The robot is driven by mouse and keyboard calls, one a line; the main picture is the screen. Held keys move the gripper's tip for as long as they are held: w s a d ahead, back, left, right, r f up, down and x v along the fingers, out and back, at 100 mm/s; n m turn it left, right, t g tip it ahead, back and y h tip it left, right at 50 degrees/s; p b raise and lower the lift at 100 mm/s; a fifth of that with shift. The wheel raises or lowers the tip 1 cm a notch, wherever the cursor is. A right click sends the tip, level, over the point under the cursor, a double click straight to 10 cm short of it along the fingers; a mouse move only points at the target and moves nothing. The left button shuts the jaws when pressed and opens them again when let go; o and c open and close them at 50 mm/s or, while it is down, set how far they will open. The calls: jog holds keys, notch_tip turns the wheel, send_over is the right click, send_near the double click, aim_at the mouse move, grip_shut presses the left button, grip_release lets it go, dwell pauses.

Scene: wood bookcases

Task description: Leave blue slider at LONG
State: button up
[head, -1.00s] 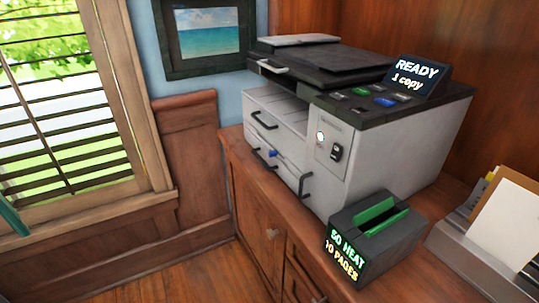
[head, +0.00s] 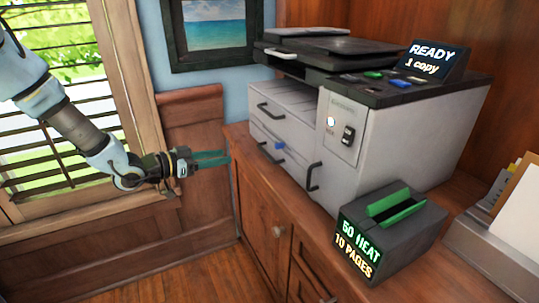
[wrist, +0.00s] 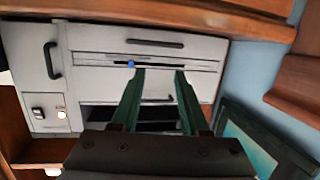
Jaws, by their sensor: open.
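The small blue slider (head: 279,145) sits on the front of the grey printer (head: 345,150), between its upper and lower drawer handles. In the wrist view the blue slider (wrist: 131,64) stands in a thin slot, left of the slot's middle and just beyond my left fingertip. My gripper (head: 227,157) is open and empty, left of the printer front and pointing at it. In the wrist view its two green fingers (wrist: 160,73) are spread, with the printer front beyond them. No LONG mark is readable in either view.
Dark drawer handles (head: 268,115) stick out of the printer front. A black box with green slot (head: 395,225) stands in front of the printer, and a paper tray (head: 490,245) at right.

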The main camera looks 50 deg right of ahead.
jog(key=s+d+g, duration=0.1)
jog(key=s+d, duration=0.2)
jog(key=d, duration=0.1)
jog(key=s+d+m+g+h+p, duration=0.1)
jog(key=s+d, duration=0.1)
jog(key=d, duration=0.2)
jog(key=s+d+r+g+p, duration=0.1)
jog(key=s+d, duration=0.2)
jog(key=d, duration=0.1)
jog(key=shift+s+m+h, duration=0.3)
jog(key=shift+s+m, duration=0.05)
jog(key=shift+m, duration=0.05)
grip_shut()
dwell(1.0)
